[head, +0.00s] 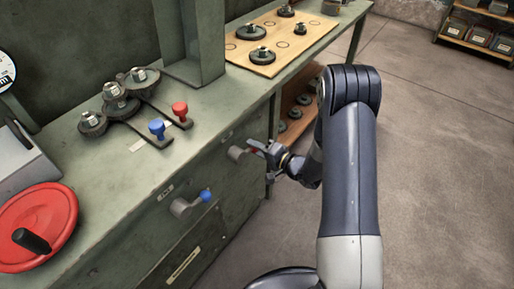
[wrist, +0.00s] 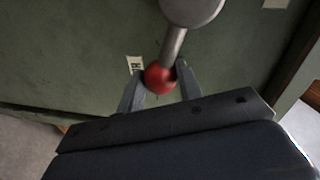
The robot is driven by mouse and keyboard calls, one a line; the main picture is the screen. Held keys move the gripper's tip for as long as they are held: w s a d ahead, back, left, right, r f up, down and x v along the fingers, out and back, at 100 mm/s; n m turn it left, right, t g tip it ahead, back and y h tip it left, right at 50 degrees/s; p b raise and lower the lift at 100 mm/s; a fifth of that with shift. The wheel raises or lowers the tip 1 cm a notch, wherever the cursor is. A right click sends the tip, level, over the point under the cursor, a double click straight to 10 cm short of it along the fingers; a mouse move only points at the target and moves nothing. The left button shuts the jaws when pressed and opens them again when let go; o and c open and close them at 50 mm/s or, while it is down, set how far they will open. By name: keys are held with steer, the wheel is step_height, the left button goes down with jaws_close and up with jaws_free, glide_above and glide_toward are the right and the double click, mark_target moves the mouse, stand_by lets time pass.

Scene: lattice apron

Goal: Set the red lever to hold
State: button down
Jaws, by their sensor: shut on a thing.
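The red lever has a round red knob (wrist: 160,78) on a grey metal rod, fixed to a round grey hub (wrist: 192,8) on the green cabinet front. My gripper (wrist: 160,88) is shut on the red knob, with one finger on each side of it. In the head view my gripper (head: 262,150) is at the cabinet front, and the lever's hub (head: 238,153) shows just left of it. The knob is mostly hidden there by the fingers. A small white label (wrist: 134,64) is beside the knob in the wrist view; its text is not readable.
A blue-knobbed lever (head: 205,195) sits lower left on the same cabinet front. On the bench top are blue (head: 157,127) and red (head: 180,109) knobs on flat arms beside gears, a red handwheel (head: 38,225) and a wooden board (head: 285,35). Floor right of the cabinet is clear.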

steer(key=shift+f, duration=0.1)
steer(key=c, duration=1)
jaws_free()
steer(key=p+v, duration=0.1)
steer(key=v, duration=1)
steer(key=shift+w+a, duration=0.1)
steer(key=shift+a, duration=0.05)
steer(key=b+x, duration=0.1)
steer(key=x, duration=0.9)
steer(key=shift+w+a+f, duration=0.1)
steer(key=shift+w+a, duration=0.15)
steer(key=shift+s+d, duration=0.1)
steer(key=shift+d, duration=0.05)
